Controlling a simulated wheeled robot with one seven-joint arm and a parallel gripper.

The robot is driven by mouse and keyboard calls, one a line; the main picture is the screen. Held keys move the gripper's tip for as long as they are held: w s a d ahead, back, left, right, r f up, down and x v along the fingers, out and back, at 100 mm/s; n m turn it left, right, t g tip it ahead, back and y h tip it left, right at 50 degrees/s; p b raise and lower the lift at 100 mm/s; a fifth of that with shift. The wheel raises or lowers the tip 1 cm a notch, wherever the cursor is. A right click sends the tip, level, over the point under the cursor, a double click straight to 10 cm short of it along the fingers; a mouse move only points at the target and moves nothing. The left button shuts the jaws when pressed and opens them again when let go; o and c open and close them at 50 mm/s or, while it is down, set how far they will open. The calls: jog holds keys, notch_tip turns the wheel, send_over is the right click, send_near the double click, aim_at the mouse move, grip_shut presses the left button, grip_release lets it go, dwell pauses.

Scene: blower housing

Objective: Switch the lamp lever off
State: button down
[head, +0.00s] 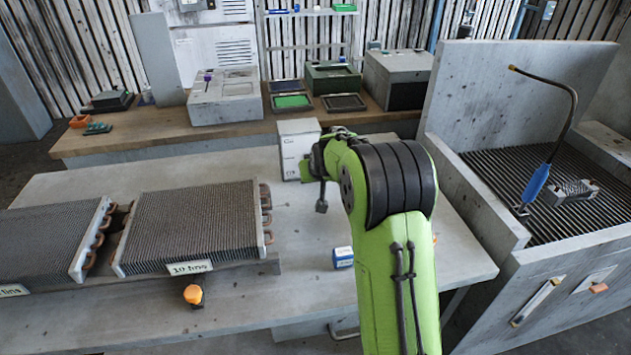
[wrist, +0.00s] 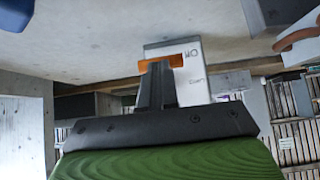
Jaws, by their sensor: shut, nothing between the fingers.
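A white box (head: 296,140) with small printed marks stands on the grey table, just left of my arm's bend. In the wrist view the same white box (wrist: 196,74) appears upside down, with lettering on its face. An orange lever (wrist: 177,61) lies across that face. My gripper (wrist: 157,70) is shut and empty, its fingertips right at the lever and covering part of it. I cannot tell whether they touch it. In the head view my arm hides part of the box, and the lever cannot be made out.
Finned coils (head: 185,225) lie on the table (head: 130,320) at left, with an orange knob (head: 193,294) in front. A small blue-and-white block (head: 343,257) sits beside my arm. A gooseneck with a blue handle (head: 535,183) stands over the grated basin at right. A wooden bench (head: 160,137) runs behind.

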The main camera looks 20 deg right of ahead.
jog(key=shift+f+b, duration=1.75)
jog(key=shift+f, duration=0.5)
